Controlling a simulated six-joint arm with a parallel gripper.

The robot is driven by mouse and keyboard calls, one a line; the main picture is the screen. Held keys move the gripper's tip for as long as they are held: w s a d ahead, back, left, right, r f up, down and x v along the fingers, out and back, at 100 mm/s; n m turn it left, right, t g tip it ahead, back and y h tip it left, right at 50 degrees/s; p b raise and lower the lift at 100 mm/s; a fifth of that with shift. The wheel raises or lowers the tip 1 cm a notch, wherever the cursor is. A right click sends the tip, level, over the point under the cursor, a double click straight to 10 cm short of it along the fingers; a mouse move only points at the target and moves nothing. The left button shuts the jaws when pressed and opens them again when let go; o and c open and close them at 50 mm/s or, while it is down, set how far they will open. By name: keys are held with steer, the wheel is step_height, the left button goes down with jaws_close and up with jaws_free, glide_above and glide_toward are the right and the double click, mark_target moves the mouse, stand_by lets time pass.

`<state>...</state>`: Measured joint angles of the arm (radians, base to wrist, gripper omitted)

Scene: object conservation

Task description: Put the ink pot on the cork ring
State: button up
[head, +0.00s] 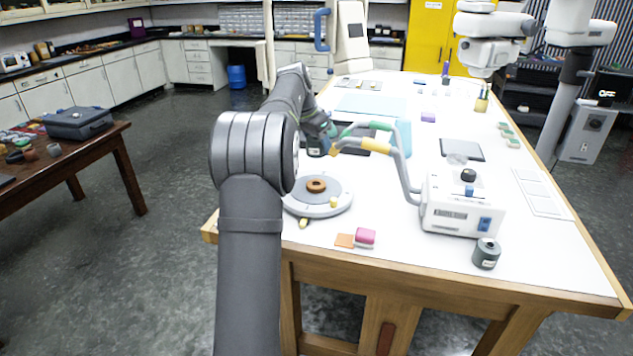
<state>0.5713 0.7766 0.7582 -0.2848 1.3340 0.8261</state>
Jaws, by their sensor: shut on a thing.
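My arm reaches over the left side of the white table, and my gripper (322,136) is small and partly hidden by my own arm links. It is shut on a small dark pot with a pale mark, which looks like the ink pot (317,148). The fingertips are hard to make out. The brown cork ring (316,185) lies on a round grey-white stand (328,207) near the table's left front edge. In the picture, the pot appears just above and beyond the ring, apart from it. The ring's top looks empty.
A white device (458,207) with a jointed green-and-yellow arm (376,144) stands right of the stand, its arm reaching close to my gripper. A dark cylinder (487,254), pink block (365,237) and orange piece (344,240) lie near the front edge. A tablet (462,150) lies behind.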

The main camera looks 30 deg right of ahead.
mark_target(308, 149)
step_height(308, 149, down, 10)
steer(key=shift+r, duration=0.25)
steer(key=shift+f, duration=0.1)
steer(key=o, duration=1)
steer(key=v, duration=1.2)
